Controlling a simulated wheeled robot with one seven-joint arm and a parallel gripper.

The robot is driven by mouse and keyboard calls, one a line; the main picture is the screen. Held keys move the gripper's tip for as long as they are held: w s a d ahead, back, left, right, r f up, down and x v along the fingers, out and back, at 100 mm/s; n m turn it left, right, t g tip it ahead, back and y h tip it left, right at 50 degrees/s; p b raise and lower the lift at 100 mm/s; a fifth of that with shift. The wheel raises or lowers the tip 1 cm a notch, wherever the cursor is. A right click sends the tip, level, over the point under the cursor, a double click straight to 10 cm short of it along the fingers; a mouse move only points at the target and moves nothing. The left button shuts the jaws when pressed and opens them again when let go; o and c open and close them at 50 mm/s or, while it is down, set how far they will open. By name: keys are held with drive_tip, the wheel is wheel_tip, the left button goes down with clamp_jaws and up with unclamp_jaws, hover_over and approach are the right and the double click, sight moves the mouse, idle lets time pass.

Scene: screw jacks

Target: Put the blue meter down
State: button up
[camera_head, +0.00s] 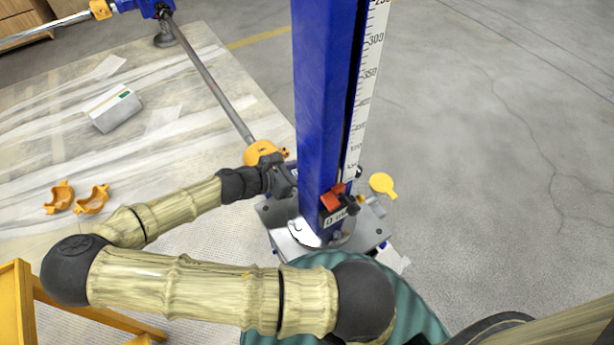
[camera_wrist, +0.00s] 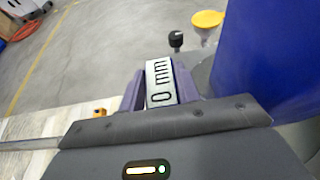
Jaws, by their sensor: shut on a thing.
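The blue meter (camera_wrist: 135,92) is in my gripper in the wrist view. It has a blue-purple body and a white display reading "0 mm". My gripper (camera_head: 288,182) is shut on it, just left of the foot of the tall blue column (camera_head: 322,110), in the head view. The meter itself cannot be made out there; my gripper and the column hide it. In the wrist view the column (camera_wrist: 275,55) rises close to the right of the meter. I cannot tell whether the meter touches anything below.
A metal base plate (camera_head: 372,232) lies under the column. A yellow disc (camera_head: 382,184) and a black knob (camera_wrist: 176,40) are close by. A steel rod (camera_head: 210,85) runs left over the pale platform (camera_head: 40,120).

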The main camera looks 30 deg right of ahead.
drive_tip(key=shift+d, duration=0.15)
drive_tip(key=f+b, duration=0.1)
drive_tip(key=d+f+b, duration=0.1)
drive_tip(key=shift+d+f, duration=0.1)
drive_tip(key=shift+f, duration=0.25)
drive_tip(key=shift+f+b, duration=0.45)
drive_tip(key=shift+b, duration=0.05)
